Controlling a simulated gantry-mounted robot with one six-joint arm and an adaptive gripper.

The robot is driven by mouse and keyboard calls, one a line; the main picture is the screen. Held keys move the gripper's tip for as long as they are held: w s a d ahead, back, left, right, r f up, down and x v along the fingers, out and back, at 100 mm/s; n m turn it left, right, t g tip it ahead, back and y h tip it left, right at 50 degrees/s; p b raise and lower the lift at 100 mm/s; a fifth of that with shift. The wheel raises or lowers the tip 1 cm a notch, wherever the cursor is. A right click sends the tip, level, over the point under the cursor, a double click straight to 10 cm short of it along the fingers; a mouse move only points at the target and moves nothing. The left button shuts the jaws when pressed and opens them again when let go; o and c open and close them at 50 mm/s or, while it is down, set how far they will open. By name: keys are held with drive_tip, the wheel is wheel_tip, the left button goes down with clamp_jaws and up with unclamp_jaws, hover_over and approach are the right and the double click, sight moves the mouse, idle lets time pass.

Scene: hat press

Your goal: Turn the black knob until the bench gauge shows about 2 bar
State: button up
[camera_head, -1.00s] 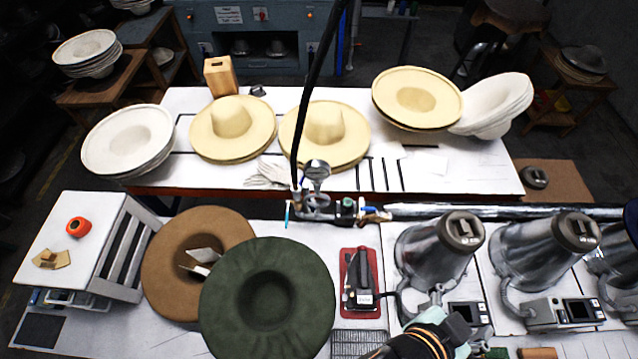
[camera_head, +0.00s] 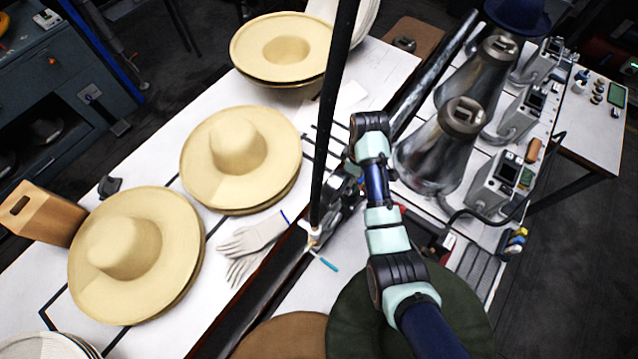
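My arm reaches up from the lower right across the bench, and its wrist end (camera_head: 368,135) is above the air line fitting. Metal and dark parts of the fitting (camera_head: 345,188) show just left of my arm, below where the black hose comes down. My arm covers much of this spot. I cannot make out the black knob or the gauge's dial and needle, so no pressure can be read. My gripper's fingers cannot be told apart from the dark parts there. I cannot tell whether they touch the knob.
White gloves (camera_head: 248,246) and straw hats (camera_head: 240,155) lie on the white table to the left. A dark green hat (camera_head: 352,318) lies under my arm. Metal steamers (camera_head: 440,140) stand to the right.

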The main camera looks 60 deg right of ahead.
wheel_tip(320, 180, down, 8)
drive_tip(key=shift+s+a+r+b, duration=0.1)
drive_tip(key=shift+a+r+b, duration=0.1)
drive_tip(key=shift+b, duration=0.3)
drive_tip(key=c, duration=1.2)
drive_tip(key=shift+o, duration=0.2)
drive_tip(key=shift+r+m, duration=0.1)
drive_tip(key=shift+m, duration=0.2)
drive_tip(key=m+p, duration=0.3)
drive_tip(key=m, duration=0.1)
drive_tip(key=shift+r, duration=0.1)
drive_tip(key=m+p, duration=0.2)
drive_tip(key=m, duration=0.4)
